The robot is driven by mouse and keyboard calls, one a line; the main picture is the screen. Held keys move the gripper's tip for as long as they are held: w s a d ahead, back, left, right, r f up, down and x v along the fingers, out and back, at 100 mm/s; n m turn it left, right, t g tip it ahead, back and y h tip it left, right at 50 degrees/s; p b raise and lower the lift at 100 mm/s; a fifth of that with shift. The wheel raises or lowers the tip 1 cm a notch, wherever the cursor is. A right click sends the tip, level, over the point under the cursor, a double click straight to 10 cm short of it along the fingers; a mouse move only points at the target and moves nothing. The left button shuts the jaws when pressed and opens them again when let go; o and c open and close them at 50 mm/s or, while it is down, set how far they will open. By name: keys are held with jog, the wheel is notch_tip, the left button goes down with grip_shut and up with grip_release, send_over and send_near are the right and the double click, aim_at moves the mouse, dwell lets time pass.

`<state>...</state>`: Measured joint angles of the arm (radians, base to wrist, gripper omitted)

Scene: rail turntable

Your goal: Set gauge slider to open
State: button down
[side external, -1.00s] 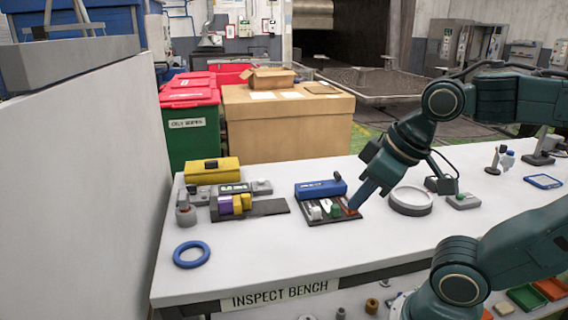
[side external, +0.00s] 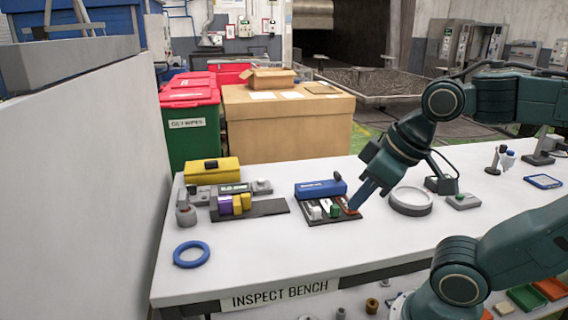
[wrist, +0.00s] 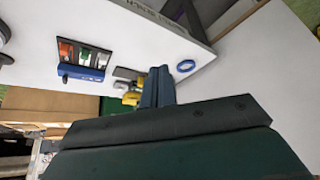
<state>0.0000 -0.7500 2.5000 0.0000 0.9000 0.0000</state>
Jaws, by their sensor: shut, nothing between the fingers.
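A gauge (side external: 235,188) with a small dark display stands at the left of the bench in the side view. Purple and yellow blocks sit at its front, on a dark base plate (side external: 270,207). I cannot make out which part is its slider or how it is set. In the wrist view its yellow parts (wrist: 131,98) are partly hidden behind my fingers. My gripper (side external: 357,207) is shut and empty. In the side view its blue fingers point down at the right end of a dark tray, by a red piece (side external: 349,211); I cannot tell whether they touch. My gripper (wrist: 157,72) also shows in the wrist view.
The dark tray (side external: 345,219) holds white, green and red pieces, with a blue case (side external: 320,189) behind. A yellow case (side external: 211,170) lies behind the gauge. A blue ring (side external: 191,254) lies at the front left, a grey round dish (side external: 411,201) right of my gripper. The front middle is clear.

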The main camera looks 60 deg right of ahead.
dwell(0.4)
jog(key=c, duration=1.3)
grip_release()
jog(key=shift+w+r, duration=0.15)
jog(key=shift+w, duration=0.05)
jog(key=shift+o, duration=0.3)
jog(key=shift+w+r, duration=0.25)
jog(key=shift+w, duration=0.05)
jog(key=w+d+r+n+g, duration=0.1)
jog(key=w+d+r+n, duration=0.15)
jog(key=w, duration=0.75)
jog(key=w+d+r+n+g, duration=0.2)
jog(key=w+d, duration=0.1)
jog(key=w, duration=0.7)
jog(key=w+d+f+n+g, duration=0.1)
jog(key=w+d+f, duration=0.2)
jog(key=w, duration=0.3)
jog(key=w+d+f+n, duration=0.2)
jog(key=w+d+f, duration=0.1)
jog(key=w+f, duration=0.2)
jog(key=w+d+f+n+g, duration=0.1)
jog(key=w+d+f, duration=0.3)
jog(key=w, duration=0.2)
jog(key=shift+w+f+g, duration=0.25)
jog(key=shift+w+g, duration=0.05)
jog(key=shift+w, duration=0.1)
jog(key=shift+n, duration=0.25)
